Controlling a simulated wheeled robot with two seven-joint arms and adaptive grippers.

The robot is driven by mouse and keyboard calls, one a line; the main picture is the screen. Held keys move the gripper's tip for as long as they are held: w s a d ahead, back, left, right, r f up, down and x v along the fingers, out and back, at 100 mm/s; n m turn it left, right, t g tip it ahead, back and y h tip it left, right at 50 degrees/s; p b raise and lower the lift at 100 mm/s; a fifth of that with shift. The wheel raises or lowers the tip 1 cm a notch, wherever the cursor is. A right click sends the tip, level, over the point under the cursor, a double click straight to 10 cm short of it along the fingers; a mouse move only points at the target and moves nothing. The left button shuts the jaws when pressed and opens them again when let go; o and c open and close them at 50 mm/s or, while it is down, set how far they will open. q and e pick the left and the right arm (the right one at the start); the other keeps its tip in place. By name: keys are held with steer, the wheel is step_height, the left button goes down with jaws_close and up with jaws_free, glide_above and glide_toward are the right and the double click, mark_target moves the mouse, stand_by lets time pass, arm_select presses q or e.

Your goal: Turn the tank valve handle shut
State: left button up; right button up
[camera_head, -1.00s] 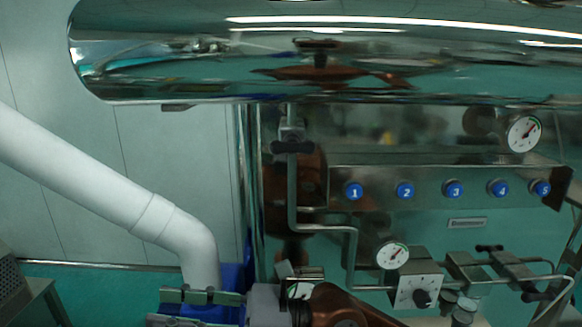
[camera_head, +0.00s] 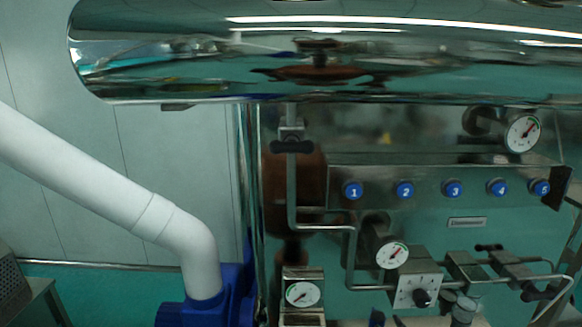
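A valve with a dark handle (camera_head: 292,147) sits on the thin vertical pipe just below the large shiny tank (camera_head: 320,60). The handle lies level, across the pipe. Nothing touches it. More dark handles show at the lower right, one at the back (camera_head: 488,247) and one nearer the right edge (camera_head: 531,293). Neither of my grippers can be made out in the head view. The brown shape behind the pipe appears to be a reflection in the polished panel.
A panel with numbered blue buttons (camera_head: 405,190) stands right of the pipe. Dial gauges (camera_head: 392,255) and a knob box (camera_head: 417,291) stick out below it. A thick white pipe (camera_head: 120,200) runs down to a blue housing (camera_head: 225,295) at the left. Small dark parts at the bottom edge are unclear.

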steer(key=s+d+f+m+g+h, duration=0.15)
steer(key=s+d+f+g, duration=0.35)
steer(key=f, duration=0.5)
steer(key=s+d+f+m+g, duration=0.2)
steer(key=s+d+f+m, duration=0.1)
steer(key=s+f, duration=0.65)
steer(key=s+f+m+g+y, duration=0.1)
steer(key=s+f+g, duration=0.3)
steer(key=s+f, duration=0.45)
steer(key=s+f+m+g, duration=0.25)
steer(key=s+f, duration=0.25)
steer(key=s, duration=0.6)
step_height(320, 180, down, 41)
steer(key=n+g+b, duration=0.1)
steer(key=g+b, duration=0.1)
steer(key=b, duration=0.8)
steer(key=s+f+b, duration=0.4)
steer(key=s+f, duration=0.6)
steer(key=f, duration=0.2)
steer(key=s+f+n+g+b, duration=0.1)
steer(key=s+f+b, duration=0.3)
steer(key=s+f, duration=0.6)
step_height(320, 180, down, 3)
steer(key=shift+s+a+f+y, duration=0.1)
steer(key=shift+s+a+y, duration=0.1)
steer(key=shift+a+y, duration=0.2)
